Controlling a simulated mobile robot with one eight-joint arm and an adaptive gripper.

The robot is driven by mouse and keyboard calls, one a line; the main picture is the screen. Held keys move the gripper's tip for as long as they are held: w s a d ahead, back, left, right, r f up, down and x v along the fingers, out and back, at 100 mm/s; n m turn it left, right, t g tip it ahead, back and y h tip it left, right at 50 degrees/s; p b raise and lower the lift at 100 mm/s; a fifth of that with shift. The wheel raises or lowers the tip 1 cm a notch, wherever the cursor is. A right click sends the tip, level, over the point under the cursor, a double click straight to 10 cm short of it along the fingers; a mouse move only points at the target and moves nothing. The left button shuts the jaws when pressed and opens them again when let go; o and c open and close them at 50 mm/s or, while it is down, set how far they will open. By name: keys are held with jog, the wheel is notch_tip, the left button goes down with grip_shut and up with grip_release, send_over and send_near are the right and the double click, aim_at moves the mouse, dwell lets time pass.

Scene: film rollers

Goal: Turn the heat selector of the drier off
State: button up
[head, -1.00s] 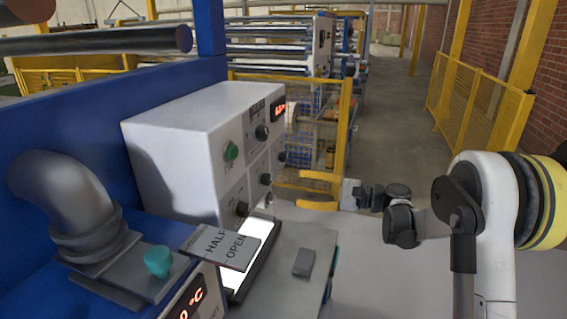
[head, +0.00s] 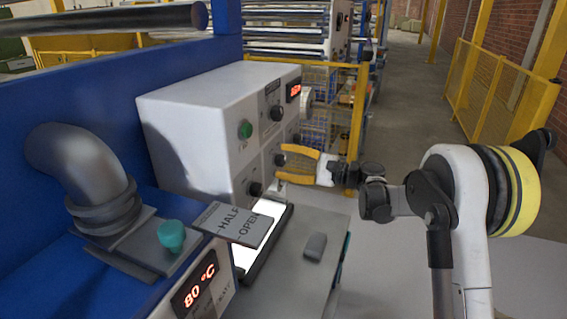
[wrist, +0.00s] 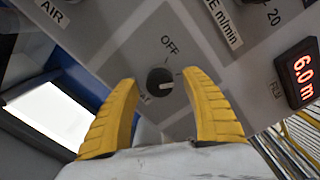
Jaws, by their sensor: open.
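A black round selector knob (wrist: 160,80) sits on a grey panel in the wrist view, with the word OFF printed above it. In the head view, my gripper (head: 282,164) is at the front of the white control box (head: 190,125), by the middle knobs. Contact with the panel cannot be told.
In the head view, a green button (head: 245,129) and other knobs share the panel. Below are a HALF-OPEN plate (head: 232,222), a lit screen (head: 262,236) and an 80 °C display (head: 199,286).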

jog(key=shift+c, duration=0.5)
jog(key=c, duration=1.1)
jog(key=shift+n, duration=0.4)
jog(key=n+b, duration=0.1)
jog(key=n, duration=0.4)
jog(key=shift+n, duration=0.3)
jog(key=n, duration=0.5)
jog(key=shift+r, duration=0.1)
jog(key=shift+n, duration=0.4)
jog(key=o, duration=1.2)
